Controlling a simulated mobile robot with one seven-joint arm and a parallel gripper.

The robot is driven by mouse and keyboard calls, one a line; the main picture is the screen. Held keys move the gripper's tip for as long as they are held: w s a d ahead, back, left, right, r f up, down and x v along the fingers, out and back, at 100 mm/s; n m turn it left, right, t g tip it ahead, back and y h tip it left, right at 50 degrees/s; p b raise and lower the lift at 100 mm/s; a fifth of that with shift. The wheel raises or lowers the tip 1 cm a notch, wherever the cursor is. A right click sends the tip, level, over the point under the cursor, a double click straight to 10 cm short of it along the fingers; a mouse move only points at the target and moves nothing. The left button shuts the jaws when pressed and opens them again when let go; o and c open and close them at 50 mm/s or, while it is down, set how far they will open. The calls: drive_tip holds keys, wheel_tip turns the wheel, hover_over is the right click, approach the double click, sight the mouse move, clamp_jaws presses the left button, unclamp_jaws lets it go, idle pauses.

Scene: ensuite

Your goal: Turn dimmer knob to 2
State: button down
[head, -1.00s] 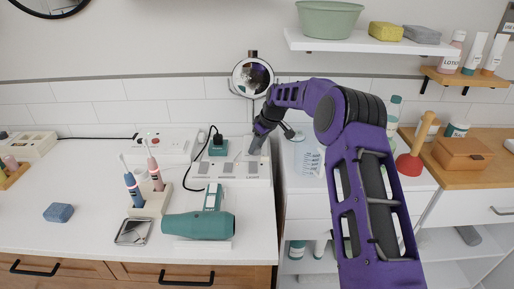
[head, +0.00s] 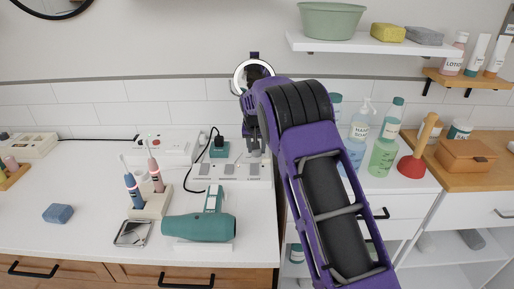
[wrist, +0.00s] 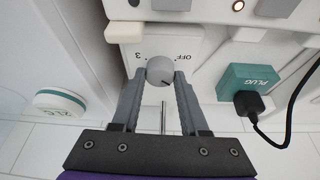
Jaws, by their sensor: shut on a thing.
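The dimmer knob (wrist: 160,70) is a small round grey knob with a dark line on its lower right side as the wrist view shows it. It sits on a white plate (wrist: 188,46); the printed marks "3" on its left and "OFF" at its upper right can be read, and the mark 2 is not visible. My gripper (wrist: 161,76) is shut on the knob, one fingertip on each side. In the head view my gripper (head: 254,150) is at the right end of the white panel (head: 232,183), and it hides the knob there.
In the head view a teal hair dryer (head: 200,227) and a toothbrush holder (head: 152,203) stand in front. Soap bottles (head: 360,130) are on the right.

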drive_tip(key=m, duration=0.2)
drive_tip(key=m+h+p, duration=0.1)
drive_tip(key=m, duration=0.1)
drive_tip(key=m+g+h, duration=0.1)
drive_tip(key=m, duration=0.1)
drive_tip(key=shift+w+a+r+p, duration=0.1)
drive_tip(key=shift+a+p, duration=0.15)
drive_tip(key=shift+p, duration=0.1)
drive_tip(key=m+p, duration=0.1)
drive_tip(key=m, duration=0.1)
drive_tip(key=m+g+h+p, duration=0.1)
drive_tip(key=m, duration=0.2)
drive_tip(key=shift+w+h, duration=0.1)
drive_tip(key=shift+h, duration=0.2)
drive_tip(key=shift+m+g+p, duration=0.3)
drive_tip(key=shift+m+p, duration=0.05)
drive_tip(key=shift+m, duration=0.15)
drive_tip(key=shift+c, duration=2.1)
unclamp_jaws()
